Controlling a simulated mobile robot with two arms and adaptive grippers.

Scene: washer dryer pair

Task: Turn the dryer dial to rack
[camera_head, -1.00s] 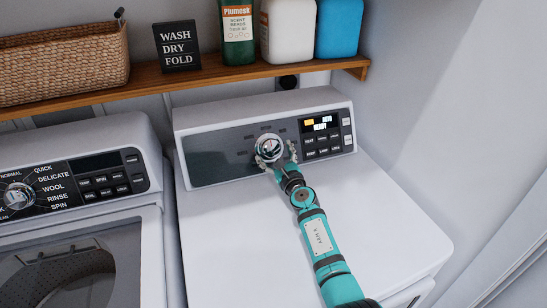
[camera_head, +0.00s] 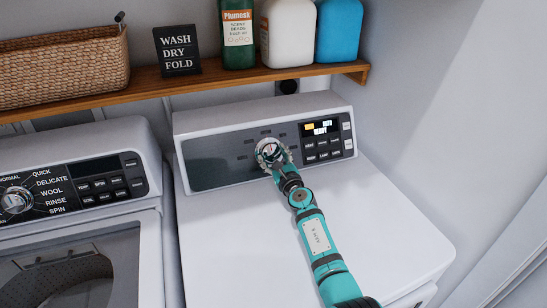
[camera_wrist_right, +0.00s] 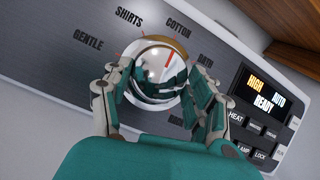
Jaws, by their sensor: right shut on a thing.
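The dryer dial (camera_head: 269,151) is a round chrome knob on the dryer's dark control panel (camera_head: 213,158). My right gripper (camera_head: 278,160) is at the dial, with its fingers shut on the dial's two sides. In the right wrist view the dial (camera_wrist_right: 160,71) sits between the fingers of the gripper (camera_wrist_right: 163,92). A red mark shows on the dial's upper part, near vertical. Labels GENTLE, SHIRTS and COTTON read clearly around it; another at the right is partly hidden, and lower ones are covered by the fingers. My left gripper is not in view.
The dryer's display (camera_head: 321,128) and buttons lie right of the dial. The washer (camera_head: 145,215) stands at the left with its own dial (camera_head: 15,200). A wooden shelf (camera_head: 140,85) above holds a basket (camera_head: 60,55), a sign (camera_head: 177,50) and several bottles.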

